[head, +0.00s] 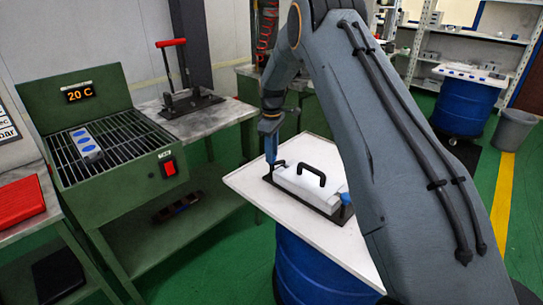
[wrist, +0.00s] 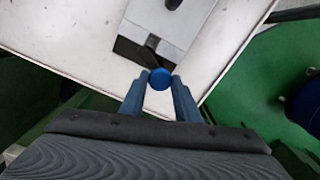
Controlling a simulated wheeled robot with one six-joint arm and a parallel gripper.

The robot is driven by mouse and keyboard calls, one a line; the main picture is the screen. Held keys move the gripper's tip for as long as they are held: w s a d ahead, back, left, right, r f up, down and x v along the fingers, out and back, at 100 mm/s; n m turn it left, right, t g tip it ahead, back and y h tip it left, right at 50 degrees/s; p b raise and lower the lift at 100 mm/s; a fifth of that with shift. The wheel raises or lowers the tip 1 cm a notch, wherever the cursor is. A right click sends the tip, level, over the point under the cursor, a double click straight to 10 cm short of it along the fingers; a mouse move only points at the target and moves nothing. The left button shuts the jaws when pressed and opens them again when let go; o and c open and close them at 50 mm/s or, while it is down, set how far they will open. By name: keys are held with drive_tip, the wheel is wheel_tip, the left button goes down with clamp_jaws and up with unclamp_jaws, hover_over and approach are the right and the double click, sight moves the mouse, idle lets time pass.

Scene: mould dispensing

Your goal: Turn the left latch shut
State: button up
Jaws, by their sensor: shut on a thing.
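The white mould (head: 305,187) with a black carrying handle (head: 311,172) sits on a black base plate on a white tabletop. My gripper (head: 271,158) points down at the left end of the mould. In the wrist view my gripper (wrist: 159,82) is shut on the round blue knob of the left latch (wrist: 160,79), one finger on each side. A dark lever part (wrist: 152,43) of the latch lies just beyond the knob. In the head view the left latch's knob is hidden by my fingers. A blue knob (head: 345,198) shows at the mould's right end, partly near my arm.
The white tabletop (head: 246,182) rests on a blue barrel (head: 315,275). A green heater with a grill (head: 110,140) and a bench with a red-handled press (head: 185,95) stand to the left. Shelves, another blue barrel (head: 465,105) and a grey bin (head: 514,130) stand behind right.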

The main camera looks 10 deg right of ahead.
drive_tip(key=m+b, duration=0.2)
drive_tip(key=m, duration=0.4)
drive_tip(key=m+b, duration=0.1)
drive_tip(key=m, duration=0.5)
drive_tip(key=shift+m, duration=0.4)
idle(0.3)
drive_tip(key=o, duration=1)
drive_tip(key=shift+o, duration=0.2)
drive_tip(key=shift+r, duration=0.1)
wheel_tip(320, 180, up, 7)
drive_tip(key=shift+f+b, duration=0.15)
drive_tip(key=shift+b, duration=0.8)
drive_tip(key=shift+r, duration=0.5)
